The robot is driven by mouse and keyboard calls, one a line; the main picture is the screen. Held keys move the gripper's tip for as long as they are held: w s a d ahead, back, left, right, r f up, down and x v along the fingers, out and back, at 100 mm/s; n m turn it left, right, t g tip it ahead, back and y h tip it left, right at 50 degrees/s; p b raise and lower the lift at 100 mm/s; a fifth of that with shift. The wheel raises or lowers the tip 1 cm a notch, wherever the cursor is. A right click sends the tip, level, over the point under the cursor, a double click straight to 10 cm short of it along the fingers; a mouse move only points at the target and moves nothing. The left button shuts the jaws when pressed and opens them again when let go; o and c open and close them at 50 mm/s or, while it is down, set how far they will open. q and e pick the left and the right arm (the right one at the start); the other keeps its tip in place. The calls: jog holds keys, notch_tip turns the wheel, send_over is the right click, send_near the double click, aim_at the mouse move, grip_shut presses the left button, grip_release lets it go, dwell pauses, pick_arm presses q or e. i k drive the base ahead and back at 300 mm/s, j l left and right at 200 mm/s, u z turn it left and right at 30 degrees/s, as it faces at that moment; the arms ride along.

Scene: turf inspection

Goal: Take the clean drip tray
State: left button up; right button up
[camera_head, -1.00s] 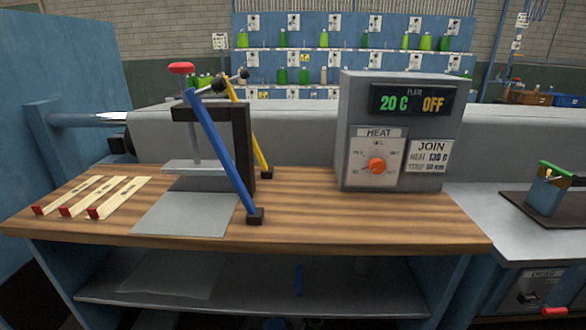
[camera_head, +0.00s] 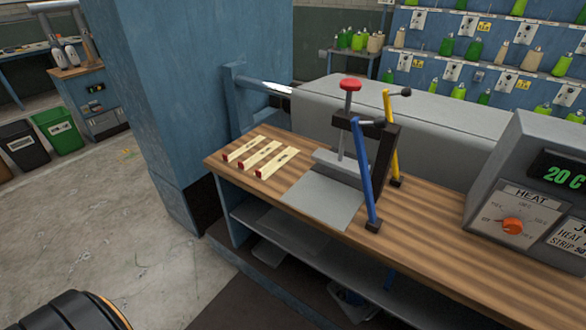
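I cannot make out a drip tray for certain. A flat grey plate (camera_head: 322,201) lies on the wooden bench top (camera_head: 420,240), in front of a small press (camera_head: 385,150) with a red knob and blue and yellow levers. Pale items lie on the lower shelf (camera_head: 290,240) and below it, partly hidden and too dim to name. Neither of my grippers shows in the head view.
Several pale strips (camera_head: 262,157) with red ends lie at the bench's left end. A heat control box (camera_head: 530,190) stands at right. A blue pillar (camera_head: 200,100) rises left of the bench. Open concrete floor (camera_head: 90,230) lies at left, with black (camera_head: 24,147) and green bins (camera_head: 59,131) beyond.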

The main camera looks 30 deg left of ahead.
aim_at(271, 254)
jog(key=u, duration=1.05)
jog(key=i+j+z, duration=0.1)
jog(key=j, duration=0.3)
jog(key=i+j+z, duration=0.1)
jog(key=i+j, duration=0.2)
jog(key=j, duration=0.15)
jog(key=i+j+z, duration=0.15)
jog(key=j, duration=0.25)
jog(key=i+j+z, duration=0.1)
jog(key=j, duration=0.4)
jog(key=i+j+z, duration=0.1)
jog(key=i+j, duration=0.15)
jog(key=j, duration=0.2)
jog(key=i+j+z, duration=0.1)
jog(key=j, duration=0.4)
jog(key=i+j+z, duration=0.1)
jog(key=j, duration=0.35)
jog(key=i+j+z, duration=0.1)
jog(key=j, duration=0.4)
